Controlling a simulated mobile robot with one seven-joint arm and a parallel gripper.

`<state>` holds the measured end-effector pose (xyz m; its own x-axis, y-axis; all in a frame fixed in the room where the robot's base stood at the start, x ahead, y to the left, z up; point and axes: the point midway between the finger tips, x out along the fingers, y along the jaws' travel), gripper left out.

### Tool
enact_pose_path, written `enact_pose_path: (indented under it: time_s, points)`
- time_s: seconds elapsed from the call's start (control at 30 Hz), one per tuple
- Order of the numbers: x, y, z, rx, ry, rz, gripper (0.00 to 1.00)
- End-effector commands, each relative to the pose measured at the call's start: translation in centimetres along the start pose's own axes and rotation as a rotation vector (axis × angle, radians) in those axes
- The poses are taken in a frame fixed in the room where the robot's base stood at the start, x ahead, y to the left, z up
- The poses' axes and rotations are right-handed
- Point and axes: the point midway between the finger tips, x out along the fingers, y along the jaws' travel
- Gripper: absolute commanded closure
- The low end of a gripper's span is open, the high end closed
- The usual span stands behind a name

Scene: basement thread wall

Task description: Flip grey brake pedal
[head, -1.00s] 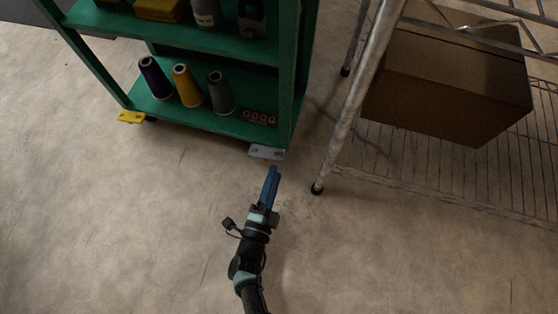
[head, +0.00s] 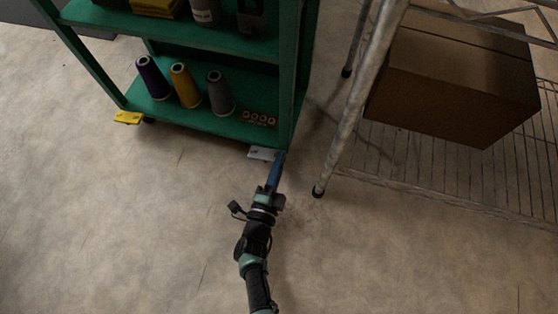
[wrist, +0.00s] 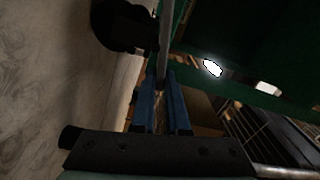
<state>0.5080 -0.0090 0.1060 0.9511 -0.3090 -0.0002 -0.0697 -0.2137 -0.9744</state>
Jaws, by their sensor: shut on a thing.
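The grey brake pedal (head: 260,153) sticks out at the bottom right corner of the green thread cart (head: 200,120). My gripper (head: 281,156) reaches its right end from the front, and the blue fingers cover that end in the head view. In the wrist view, the pedal shows edge-on as a thin grey strip (wrist: 166,40). Its near end lies between the tips of my gripper's blue fingers (wrist: 163,85), which are shut on it. Whether the pedal is tilted up or down is hard to tell.
A yellow pedal (head: 129,118) is at the cart's left corner. A black caster (wrist: 118,25) shows beside the grey pedal. A wire shelf's leg (head: 340,135) stands close right of my gripper, with a cardboard box (head: 440,100) on the shelf. The floor in front is clear.

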Motion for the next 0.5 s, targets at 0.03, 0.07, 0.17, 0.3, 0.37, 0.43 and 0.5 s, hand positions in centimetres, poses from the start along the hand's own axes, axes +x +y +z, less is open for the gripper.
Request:
enact_pose_path:
  time_s: [0.03, 0.07, 0.17, 0.3, 0.37, 0.43, 0.5]
  points:
    - [-0.02, -0.01, 0.01, 0.000, 0.000, 0.000, 1.00]
    - [-0.02, 0.00, 0.01, 0.000, 0.000, 0.000, 1.00]
    - [-0.03, 0.00, 0.01, 0.000, 0.000, -0.001, 1.00]
    - [-0.02, 0.09, -0.02, 0.017, 0.000, 0.000, 1.00]
    - [-0.02, 0.23, -0.05, 0.047, 0.001, 0.000, 1.00]
    - [0.01, 0.43, -0.08, 0.101, 0.001, -0.001, 1.00]
    - [0.00, 0.74, -0.07, 0.169, 0.001, 0.001, 1.00]
